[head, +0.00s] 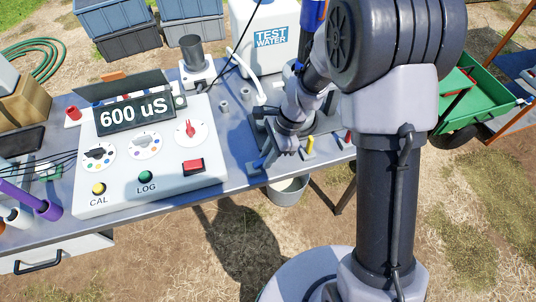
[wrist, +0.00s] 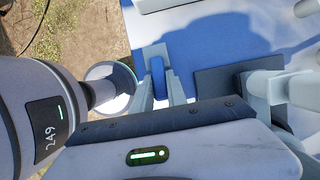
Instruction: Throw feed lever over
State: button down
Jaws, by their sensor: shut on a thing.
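A blue-handled lever (head: 259,163) stands at the front edge of the bench, and no label on it can be read. A yellow lever (head: 309,146) and a red lever (head: 347,137) stand to its right. In the head view my gripper (head: 270,154) is down at the blue lever. In the wrist view the blue lever (wrist: 158,75) rises from a pale plate, between the two fingers of my gripper (wrist: 160,88), which are shut on it. The lever's lower part is partly hidden by the fingers.
A meter box (head: 150,185) reading 600 uS stands left on the bench. A white TEST WATER container (head: 265,40) stands behind. A bucket (head: 288,192) hangs or stands below the bench's front edge. A green cart (head: 465,95) is at right.

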aim_at(259, 161)
jog(key=r+h+p, duration=0.1)
jog(key=p, duration=0.1)
jog(key=a+h+p, duration=0.1)
jog(key=p, duration=0.2)
jog(key=shift+s+r+t, duration=0.15)
jog(key=shift+r+t, duration=0.25)
jog(key=shift+a+h+p, duration=0.4)
jog(key=shift+h+p, duration=0.45)
jog(key=shift+h, duration=0.25)
jog(key=shift+s+a+f+t+h+b, duration=0.2)
jog(key=shift+a+t+h+b, duration=0.25)
jog(key=shift+h+b, duration=0.4)
jog(key=b, duration=0.1)
jog(key=h+b, duration=0.1)
jog(key=b, duration=0.1)
jog(key=shift+s+a+f+t+h, duration=0.1)
jog(key=shift+a+t+h, duration=0.15)
jog(key=shift+t, duration=0.1)
jog(key=h+b, duration=0.1)
jog(key=a+h+b, duration=0.1)
jog(key=b, duration=0.1)
jog(key=h+b, duration=0.1)
jog(key=h, duration=0.1)
jog(key=shift+s+a+r+t+b, duration=0.25)
jog(key=shift+s+r+t+b, duration=0.05)
jog(key=shift+r+t, duration=0.1)
jog(key=c, duration=1.3)
grip_release()
